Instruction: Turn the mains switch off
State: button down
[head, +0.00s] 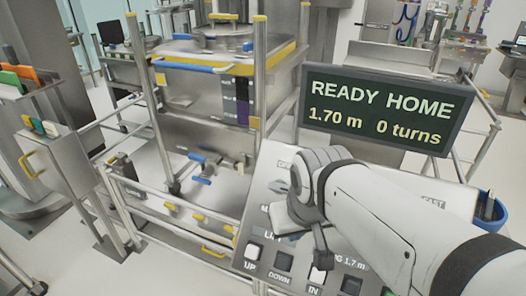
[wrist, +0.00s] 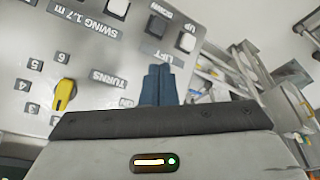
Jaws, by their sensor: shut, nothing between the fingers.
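The grey control panel (head: 256,222) stands at the lower middle of the head view. It carries lift and swing buttons, and it also shows in the wrist view (wrist: 95,75). I cannot make out the mains switch; my arm covers part of the panel in the head view, and my gripper covers part in the wrist view. My gripper (wrist: 157,84) has its dark blue fingers closed together, with nothing between them. They point at the panel beside the TURNS and LIFT labels. I cannot tell whether they touch it.
A yellow selector knob (wrist: 65,92) sits among numbers on the panel. The UP button (head: 252,252) and IN button (head: 317,275) are pale. The display (head: 383,112) reads READY HOME, 1.70 m, 0 turns. A blue cup (head: 490,208) stands right. A railed metal lifting frame (head: 255,95) stands behind.

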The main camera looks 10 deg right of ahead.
notch_tip(320, 180, up, 10)
jog(key=m+g+b, duration=0.2)
jog(key=m+g, duration=0.1)
jog(key=m, duration=0.4)
send_over(274, 181)
jog(key=w, duration=0.1)
jog(key=shift+w+d+h, duration=0.1)
jog(key=shift+d+h, duration=0.2)
jog(key=shift+d, duration=0.05)
jog(key=f, duration=1)
jog(key=shift+w+d+p, duration=0.3)
jog(key=shift+w+p, duration=0.05)
jog(key=shift+s+a+f+p, duration=0.15)
jog(key=shift+s+a+f, duration=0.25)
jog(key=shift+f, duration=0.2)
jog(key=shift+s+a+f+p, duration=0.15)
jog(key=shift+s+a+f, duration=0.15)
jog(key=shift+s+f, duration=0.25)
jog(key=shift+f, duration=0.4)
jog(key=shift+s+a, duration=0.1)
